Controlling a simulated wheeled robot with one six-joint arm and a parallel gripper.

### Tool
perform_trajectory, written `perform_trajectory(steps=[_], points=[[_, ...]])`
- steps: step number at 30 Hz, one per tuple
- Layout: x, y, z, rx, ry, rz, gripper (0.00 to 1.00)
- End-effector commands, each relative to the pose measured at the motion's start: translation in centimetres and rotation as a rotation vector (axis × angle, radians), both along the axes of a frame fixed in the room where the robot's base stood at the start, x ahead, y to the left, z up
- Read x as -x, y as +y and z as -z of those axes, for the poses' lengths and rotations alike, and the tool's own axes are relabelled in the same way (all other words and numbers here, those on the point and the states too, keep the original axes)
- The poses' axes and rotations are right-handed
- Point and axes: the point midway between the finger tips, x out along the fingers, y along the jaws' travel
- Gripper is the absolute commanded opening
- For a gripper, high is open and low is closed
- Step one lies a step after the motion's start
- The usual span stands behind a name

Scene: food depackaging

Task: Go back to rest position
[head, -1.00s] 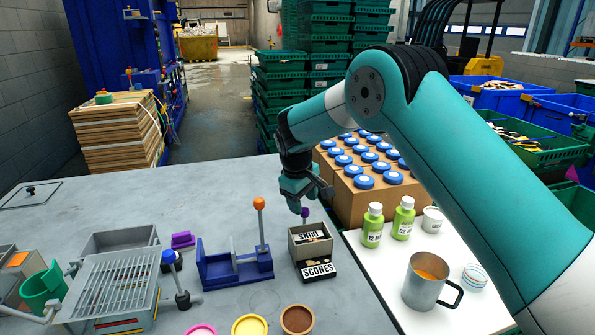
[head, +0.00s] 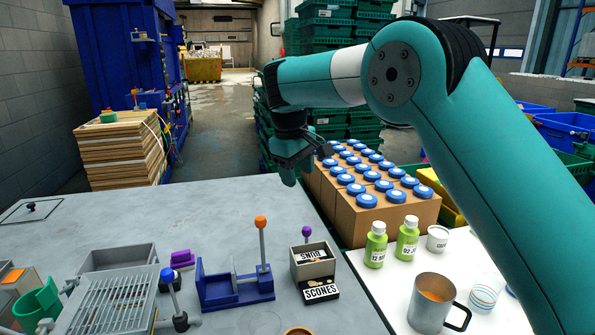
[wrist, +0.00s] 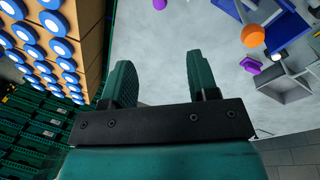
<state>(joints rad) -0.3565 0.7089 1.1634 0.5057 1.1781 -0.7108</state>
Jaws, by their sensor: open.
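My gripper (head: 290,178) is raised above the far right edge of the grey table (head: 120,215), in front of the stacked green crates. It holds nothing. In the wrist view my gripper (wrist: 160,85) shows two teal fingers spread apart with only bare table between them. The arm reaches in from the right of the head view, with its upper link high across the picture.
Bottles (head: 376,245) and a metal mug (head: 430,300) stand at right.

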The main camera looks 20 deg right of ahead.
Motion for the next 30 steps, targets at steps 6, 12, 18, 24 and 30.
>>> perform_trajectory(steps=[6,12,18,24,30], points=[[1.5,-0.3,-1.0,-0.012,-0.007,-0.013,0.54],[9.3,-0.9,-3.3,-0.100,-0.020,-0.059,0.54],[21.8,-0.3,-3.2,-0.272,0.003,-0.080,0.54],[33.1,0.8,-1.5,-0.443,0.063,-0.063,0.54],[37.8,1.5,-0.5,-0.519,0.100,-0.049,0.54]])
